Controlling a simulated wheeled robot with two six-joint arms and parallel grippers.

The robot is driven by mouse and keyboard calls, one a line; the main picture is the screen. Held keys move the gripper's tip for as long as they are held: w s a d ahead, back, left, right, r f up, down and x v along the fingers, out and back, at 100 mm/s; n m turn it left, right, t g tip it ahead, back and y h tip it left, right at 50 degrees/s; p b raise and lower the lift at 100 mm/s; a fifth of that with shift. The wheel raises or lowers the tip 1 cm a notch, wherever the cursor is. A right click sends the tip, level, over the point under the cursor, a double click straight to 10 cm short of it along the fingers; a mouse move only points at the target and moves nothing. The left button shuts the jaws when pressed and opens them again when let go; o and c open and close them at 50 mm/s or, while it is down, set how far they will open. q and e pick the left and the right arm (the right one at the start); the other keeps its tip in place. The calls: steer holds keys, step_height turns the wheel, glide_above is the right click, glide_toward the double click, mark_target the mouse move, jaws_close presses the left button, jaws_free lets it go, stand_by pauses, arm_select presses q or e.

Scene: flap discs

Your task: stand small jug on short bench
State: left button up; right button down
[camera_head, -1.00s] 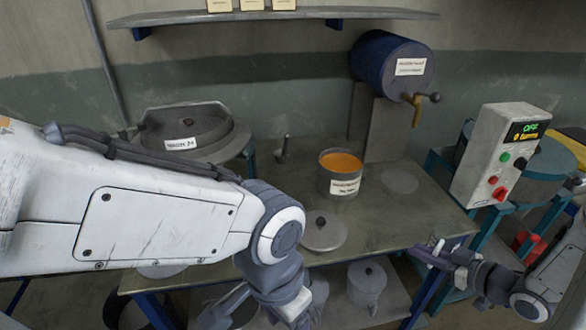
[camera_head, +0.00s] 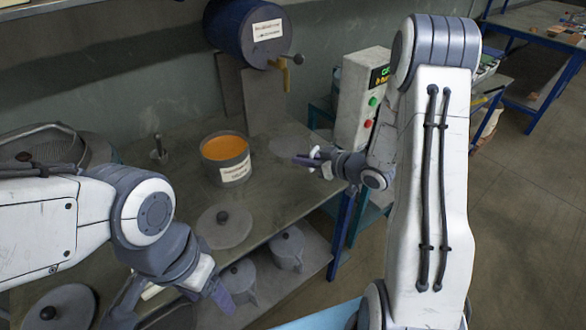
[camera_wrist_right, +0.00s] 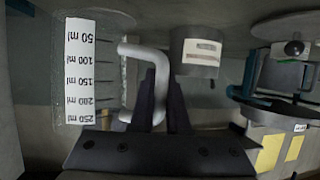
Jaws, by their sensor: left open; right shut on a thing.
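My right gripper (camera_head: 308,160) is shut on the pale handle (camera_wrist_right: 158,75) of a clear measuring jug (camera_wrist_right: 113,70), the small jug. Its white scale strip runs from 50 to 250 ml and appears upside down in the right wrist view. In the head view the jug's body is too faint to make out. The gripper is over the right end of the near workbench (camera_head: 275,205), right of the grey pot. My left gripper (camera_head: 178,300) is open and empty at the bench's front edge. I cannot tell which bench is the short one.
On the near workbench stand a grey pot (camera_head: 228,170) with orange contents and a lid (camera_head: 224,227). A blue drum (camera_head: 240,30) with a brass tap is behind. Grey lidded vessels (camera_head: 286,250) stand on the lower shelf. Blue-legged benches (camera_head: 510,28) and free floor lie right.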

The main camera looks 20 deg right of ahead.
steer(key=shift+w+a+f+p, duration=0.15)
steer(key=shift+w+f, duration=0.3)
steer(key=shift+f, duration=0.5)
steer(key=shift+w+a+f+p, duration=0.1)
steer(key=shift+w+a+f, duration=0.3)
steer(key=shift+f, duration=0.6)
steer(key=shift+w+a+f+p, duration=0.1)
steer(key=shift+w+f, duration=0.4)
steer(key=shift+f, duration=0.45)
steer(key=shift+f, duration=0.1)
steer(key=c, duration=0.9)
jaws_free()
steer(key=shift+f, duration=0.1)
